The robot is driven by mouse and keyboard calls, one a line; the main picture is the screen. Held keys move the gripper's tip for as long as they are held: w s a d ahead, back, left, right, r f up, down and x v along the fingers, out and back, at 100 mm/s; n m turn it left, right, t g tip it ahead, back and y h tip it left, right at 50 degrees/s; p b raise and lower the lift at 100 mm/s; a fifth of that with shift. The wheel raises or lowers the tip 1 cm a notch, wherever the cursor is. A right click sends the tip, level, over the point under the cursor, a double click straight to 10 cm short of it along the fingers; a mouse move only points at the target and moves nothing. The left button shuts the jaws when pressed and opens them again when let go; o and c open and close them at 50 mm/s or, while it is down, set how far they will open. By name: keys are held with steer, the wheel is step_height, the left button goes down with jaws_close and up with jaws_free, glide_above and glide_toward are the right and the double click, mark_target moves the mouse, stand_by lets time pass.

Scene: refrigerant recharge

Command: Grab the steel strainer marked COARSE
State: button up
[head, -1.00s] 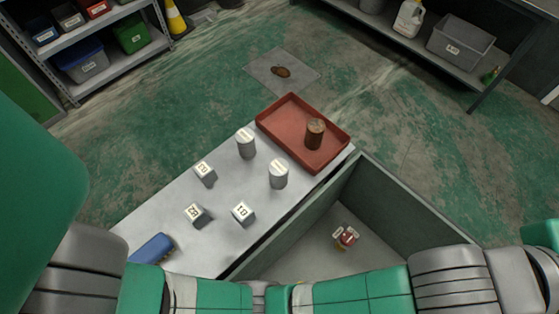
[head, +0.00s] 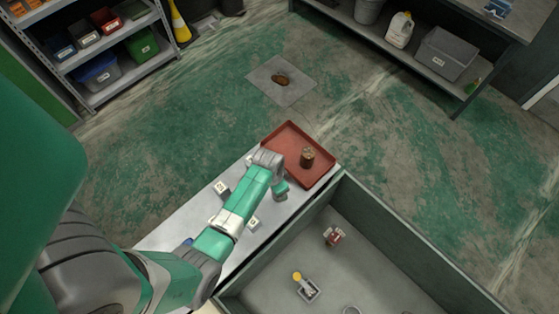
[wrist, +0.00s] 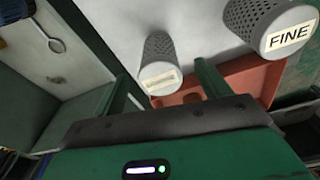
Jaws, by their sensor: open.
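In the wrist view, a grey perforated steel strainer (wrist: 160,62) stands ahead of my gripper, roughly between the fingers; the writing on its pale label cannot be read. A second perforated strainer (wrist: 268,25), to its right, is labelled FINE. My gripper (wrist: 166,88) is open, its two green fingers apart with nothing held. In the head view, my gripper (head: 281,192) is over the right side of the grey table (head: 190,222), near the red tray (head: 302,142). My arm hides most of the strainers there. No COARSE label is readable.
A rusty cylinder (head: 307,158) stands in the red tray. Numbered blocks, including one (head: 221,188) left of my arm, sit on the table. A deep grey bin (head: 385,245) with raised walls adjoins the table and holds a few small items, including a red one (head: 334,236).

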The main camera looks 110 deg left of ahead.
steer(key=f, duration=0.6)
steer(key=shift+w+a, duration=0.35)
steer(key=shift+w, duration=0.05)
steer(key=c, duration=1.2)
step_height(320, 180, up, 10)
steer(key=shift+r+p, duration=0.1)
steer(key=shift+p, duration=0.3)
